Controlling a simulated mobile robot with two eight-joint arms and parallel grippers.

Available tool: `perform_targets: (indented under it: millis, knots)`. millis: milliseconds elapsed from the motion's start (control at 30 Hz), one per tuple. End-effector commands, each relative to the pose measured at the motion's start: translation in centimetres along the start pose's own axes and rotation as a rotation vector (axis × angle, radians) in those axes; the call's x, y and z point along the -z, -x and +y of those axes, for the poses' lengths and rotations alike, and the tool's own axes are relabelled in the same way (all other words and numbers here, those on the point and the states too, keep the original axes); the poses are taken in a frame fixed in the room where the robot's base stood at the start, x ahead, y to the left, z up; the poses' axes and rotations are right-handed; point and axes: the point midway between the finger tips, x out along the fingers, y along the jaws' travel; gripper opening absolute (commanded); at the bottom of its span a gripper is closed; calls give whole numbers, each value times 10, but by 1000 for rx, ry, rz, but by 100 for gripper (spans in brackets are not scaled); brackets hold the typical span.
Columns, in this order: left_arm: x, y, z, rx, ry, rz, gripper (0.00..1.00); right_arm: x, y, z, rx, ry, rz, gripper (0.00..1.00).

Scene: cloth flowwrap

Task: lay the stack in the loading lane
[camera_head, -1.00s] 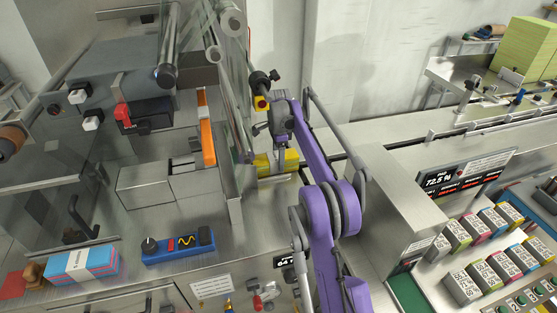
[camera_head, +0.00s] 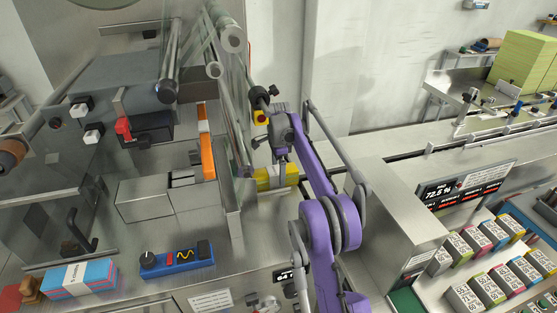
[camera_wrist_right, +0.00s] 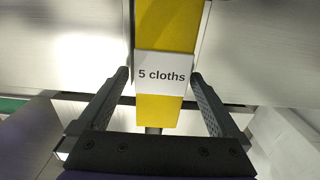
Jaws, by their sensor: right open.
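A yellow cloth stack (camera_head: 264,178) lies flat on the steel surface near the middle of the head view. In the right wrist view the same stack (camera_wrist_right: 165,108) has a white band reading "5 cloths". My right gripper (camera_head: 281,172) is above and around the stack. In the right wrist view my right gripper (camera_wrist_right: 160,82) is open, with one finger on each side of the stack and a gap to it on both sides. The long steel lane (camera_head: 410,148) runs to the right behind my arm. My left gripper is not in view.
A pink-and-blue banded stack (camera_head: 80,278) lies at the front left, near a blue control box (camera_head: 178,259). Glass panels and rollers (camera_head: 232,40) stand close left of my right gripper. A steel housing (camera_head: 400,225) stands to its right, with several small coloured packs beyond.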

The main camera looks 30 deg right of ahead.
Motion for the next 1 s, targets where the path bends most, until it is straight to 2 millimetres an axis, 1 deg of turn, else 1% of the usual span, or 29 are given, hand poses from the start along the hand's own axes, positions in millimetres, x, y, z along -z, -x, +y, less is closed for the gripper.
perform_targets:
  millis: [267,400,600,700,1000]
  knots:
    - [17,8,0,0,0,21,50,0,64,-2,5,-1,-1,99]
    - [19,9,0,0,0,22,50,0,92,-1,3,0,-1,99]
    - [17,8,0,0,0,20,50,0,108,-1,0,0,0,99]
    - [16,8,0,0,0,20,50,0,112,0,0,0,0,99]
    - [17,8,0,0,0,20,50,0,115,0,0,0,0,99]
